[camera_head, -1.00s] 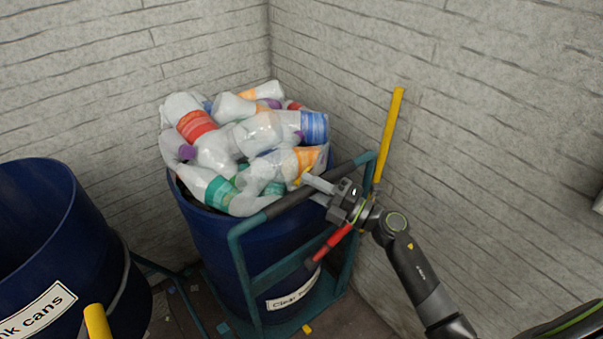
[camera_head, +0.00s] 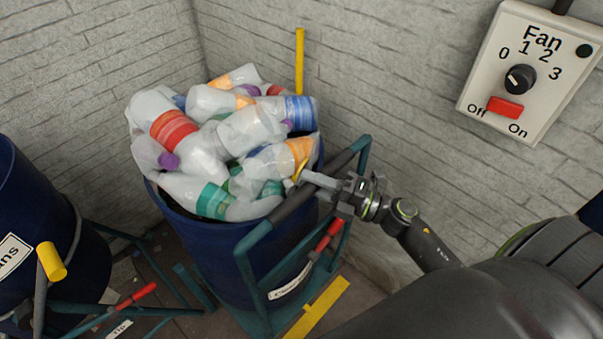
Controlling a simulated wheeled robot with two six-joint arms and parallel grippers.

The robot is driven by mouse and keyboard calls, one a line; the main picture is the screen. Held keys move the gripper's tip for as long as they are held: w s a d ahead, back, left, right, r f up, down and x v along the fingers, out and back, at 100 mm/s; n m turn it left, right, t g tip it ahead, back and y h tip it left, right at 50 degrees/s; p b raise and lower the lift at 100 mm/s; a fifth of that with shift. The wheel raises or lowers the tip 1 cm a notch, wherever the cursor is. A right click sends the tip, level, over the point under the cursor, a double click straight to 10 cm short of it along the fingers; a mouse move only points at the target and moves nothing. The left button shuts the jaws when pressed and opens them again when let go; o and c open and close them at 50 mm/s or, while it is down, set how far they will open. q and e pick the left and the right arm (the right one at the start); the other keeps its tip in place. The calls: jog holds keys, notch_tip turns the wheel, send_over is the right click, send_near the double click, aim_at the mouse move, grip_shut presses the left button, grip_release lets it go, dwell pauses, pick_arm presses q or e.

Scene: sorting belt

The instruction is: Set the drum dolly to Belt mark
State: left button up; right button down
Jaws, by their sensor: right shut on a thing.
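The drum dolly is a teal frame (camera_head: 250,268) with a dark grip bar (camera_head: 322,181) and a red lever (camera_head: 328,234). It carries a blue drum (camera_head: 212,262) heaped with clear plastic bottles (camera_head: 222,140). The drum's label is partly hidden by the frame. My right gripper (camera_head: 318,181) is shut on the grip bar at its right part. A yellow stripe (camera_head: 318,306) lies on the floor right of the dolly; I cannot tell whether it is the Belt mark. My left gripper is not in view.
A second blue drum (camera_head: 28,212) with another teal frame and red lever (camera_head: 137,295) stands close at left. Brick walls close in behind and at right. A yellow post (camera_head: 299,62) stands behind the drum. A fan switch box (camera_head: 528,72) hangs at upper right.

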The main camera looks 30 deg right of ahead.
jog(key=shift+s+d+f, duration=0.1)
jog(key=shift+s+d, duration=0.1)
jog(key=shift+s, duration=0.35)
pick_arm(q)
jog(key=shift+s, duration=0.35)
pick_arm(e)
jog(key=c, duration=1.1)
grip_release()
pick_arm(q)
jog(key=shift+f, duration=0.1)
pick_arm(e)
jog(key=shift+d, duration=0.1)
pick_arm(q)
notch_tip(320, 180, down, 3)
jog(key=b, duration=0.3)
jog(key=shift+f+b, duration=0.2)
jog(key=shift+b, duration=0.1)
pick_arm(e)
jog(key=v, duration=1.7)
jog(key=shift+s, duration=0.1)
